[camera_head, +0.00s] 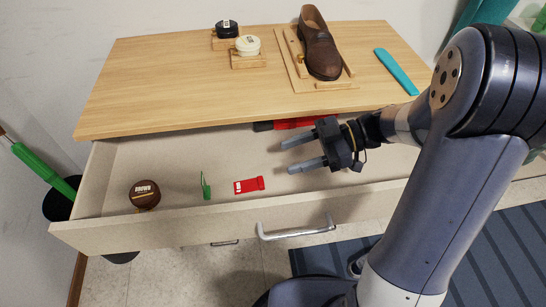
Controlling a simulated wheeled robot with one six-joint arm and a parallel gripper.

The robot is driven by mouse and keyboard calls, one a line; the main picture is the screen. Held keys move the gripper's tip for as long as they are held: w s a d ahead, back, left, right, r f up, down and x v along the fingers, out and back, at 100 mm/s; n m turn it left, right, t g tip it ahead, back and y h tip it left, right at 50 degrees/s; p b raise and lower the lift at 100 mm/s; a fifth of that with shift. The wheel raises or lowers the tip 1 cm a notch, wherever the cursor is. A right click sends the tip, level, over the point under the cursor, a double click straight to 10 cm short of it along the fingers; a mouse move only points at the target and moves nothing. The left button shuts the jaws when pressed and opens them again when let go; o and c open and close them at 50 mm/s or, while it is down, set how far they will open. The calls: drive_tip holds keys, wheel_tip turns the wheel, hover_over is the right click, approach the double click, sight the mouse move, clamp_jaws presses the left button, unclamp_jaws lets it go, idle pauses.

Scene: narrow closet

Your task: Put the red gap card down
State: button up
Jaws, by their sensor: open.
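The red gap card (249,185) lies in the open drawer, close to the drawer's front wall, with white marks at its left end. My gripper (287,157) is above the drawer, to the upper right of the card. Its two fingers point left and are apart, with nothing between them. The gripper and the card are not touching.
The open drawer (120,170) also holds a round brown tin (145,194), a green item (205,187) and a red item (295,123) at the back. A brown shoe (319,45), two small jars and a teal shoehorn (396,71) are on the wooden top (160,80).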

drive_tip(key=v, duration=0.6)
drive_tip(key=shift+p, duration=0.4)
